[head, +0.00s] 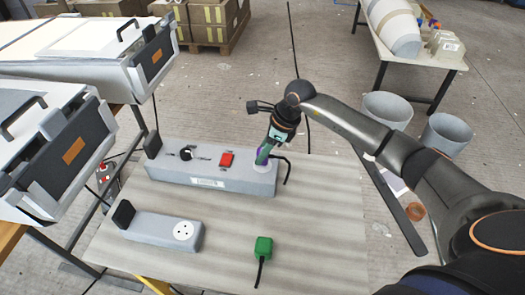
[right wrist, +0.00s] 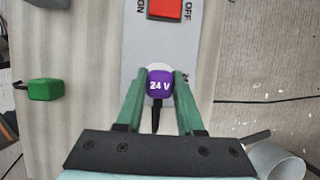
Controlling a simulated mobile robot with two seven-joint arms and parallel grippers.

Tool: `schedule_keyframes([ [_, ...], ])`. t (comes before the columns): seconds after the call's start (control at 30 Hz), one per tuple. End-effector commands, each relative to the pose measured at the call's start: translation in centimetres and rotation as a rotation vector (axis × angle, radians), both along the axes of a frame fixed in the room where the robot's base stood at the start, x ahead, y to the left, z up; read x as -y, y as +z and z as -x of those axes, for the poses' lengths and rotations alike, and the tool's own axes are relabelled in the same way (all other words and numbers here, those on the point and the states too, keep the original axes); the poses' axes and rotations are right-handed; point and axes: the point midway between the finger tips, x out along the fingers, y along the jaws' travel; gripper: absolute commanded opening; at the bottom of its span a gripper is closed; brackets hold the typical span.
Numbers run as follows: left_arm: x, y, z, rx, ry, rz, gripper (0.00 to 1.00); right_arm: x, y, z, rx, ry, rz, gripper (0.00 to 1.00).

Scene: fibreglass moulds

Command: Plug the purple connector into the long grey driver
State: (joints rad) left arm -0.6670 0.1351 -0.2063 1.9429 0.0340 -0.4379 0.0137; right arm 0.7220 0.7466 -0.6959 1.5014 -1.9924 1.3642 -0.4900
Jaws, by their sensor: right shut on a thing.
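The long grey driver (head: 215,180) lies on the table, with a red switch (head: 226,159), a black knob and a pale label. It also shows in the right wrist view (right wrist: 140,50). My right gripper (head: 264,154), with green fingers, points down over the driver's right end. It is shut on the purple connector (right wrist: 160,85), marked "24 V", with a black cable trailing from it. A white round socket edge shows just behind the connector. The connector is at the socket, but I cannot tell whether it is seated. My left gripper is not in view.
A shorter grey driver (head: 150,228) with a white round socket (head: 183,231) lies at the front left. A green connector (head: 263,247) with a black cable lies at the front. The table's right part (head: 325,220) is clear. Grey buckets (head: 447,135) stand on the floor beyond.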

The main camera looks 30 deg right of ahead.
Motion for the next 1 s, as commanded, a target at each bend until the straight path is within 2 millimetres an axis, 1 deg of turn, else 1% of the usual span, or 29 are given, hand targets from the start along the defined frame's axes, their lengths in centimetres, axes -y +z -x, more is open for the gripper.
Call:
schedule_keyframes([
  [0.53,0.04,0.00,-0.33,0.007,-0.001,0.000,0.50,-0.03,-0.05,0.02,0.000,0.000,0.000,0.00],
  [1.0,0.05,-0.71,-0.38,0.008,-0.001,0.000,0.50,-0.03,-0.93,0.00,0.000,0.000,0.000,0.00],
])
